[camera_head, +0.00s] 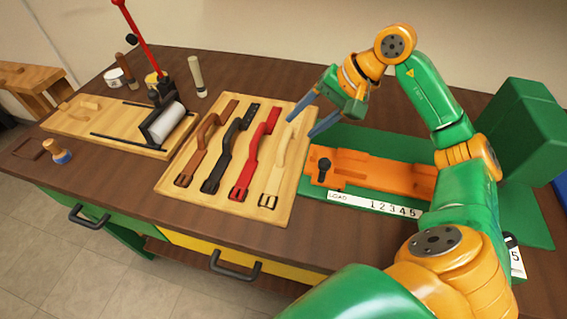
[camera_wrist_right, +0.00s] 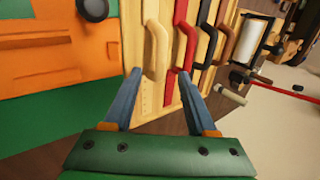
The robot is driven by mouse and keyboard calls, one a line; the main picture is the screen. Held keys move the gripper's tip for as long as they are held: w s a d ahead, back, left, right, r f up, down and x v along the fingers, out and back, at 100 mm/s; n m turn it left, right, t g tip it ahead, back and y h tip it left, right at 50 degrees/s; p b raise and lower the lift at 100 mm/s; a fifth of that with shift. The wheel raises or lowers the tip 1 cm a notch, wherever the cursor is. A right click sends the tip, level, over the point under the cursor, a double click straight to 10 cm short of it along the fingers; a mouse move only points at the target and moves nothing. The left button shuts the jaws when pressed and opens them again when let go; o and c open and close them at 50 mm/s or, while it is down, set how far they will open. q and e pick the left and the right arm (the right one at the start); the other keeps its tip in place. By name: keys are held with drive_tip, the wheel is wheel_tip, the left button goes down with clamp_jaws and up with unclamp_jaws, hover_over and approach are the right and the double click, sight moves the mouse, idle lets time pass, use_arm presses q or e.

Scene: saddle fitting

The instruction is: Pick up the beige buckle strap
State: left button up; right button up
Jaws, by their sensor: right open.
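The beige buckle strap (camera_head: 279,164) lies on the light wooden board (camera_head: 235,206), rightmost of the straps, with its dark buckle towards the front edge. It also shows in the right wrist view (camera_wrist_right: 157,52), running up from between the fingers. My right gripper (camera_head: 299,126) is open and empty, with its blue fingers above the far end of the beige strap. In the right wrist view the fingers (camera_wrist_right: 160,88) are spread wide, with the strap's end ahead of the gap. My left gripper is not in view.
Red (camera_head: 254,156), black (camera_head: 226,158) and brown (camera_head: 202,150) buckle straps lie left of the beige one. An orange fixture (camera_head: 370,174) sits on a green base to the right. A roller press (camera_head: 165,122) stands at the left.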

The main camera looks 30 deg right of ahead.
sight(288, 137)
drive_tip(key=shift+w+a+f+p, duration=0.1)
drive_tip(key=shift+a+f+p, duration=0.15)
drive_tip(key=shift+f, duration=0.2)
drive_tip(key=shift+w+a+f+p, duration=0.1)
drive_tip(key=shift+f+p, duration=0.15)
drive_tip(key=shift+f, duration=0.15)
drive_tip(key=p+x, duration=0.2)
drive_tip(key=shift+w+a+f, duration=0.15)
drive_tip(key=shift+w+a, duration=0.15)
drive_tip(key=shift+a, duration=0.1)
drive_tip(key=x, duration=0.3)
drive_tip(key=shift+d, duration=0.15)
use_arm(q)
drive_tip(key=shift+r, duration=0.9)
use_arm(e)
clamp_jaws()
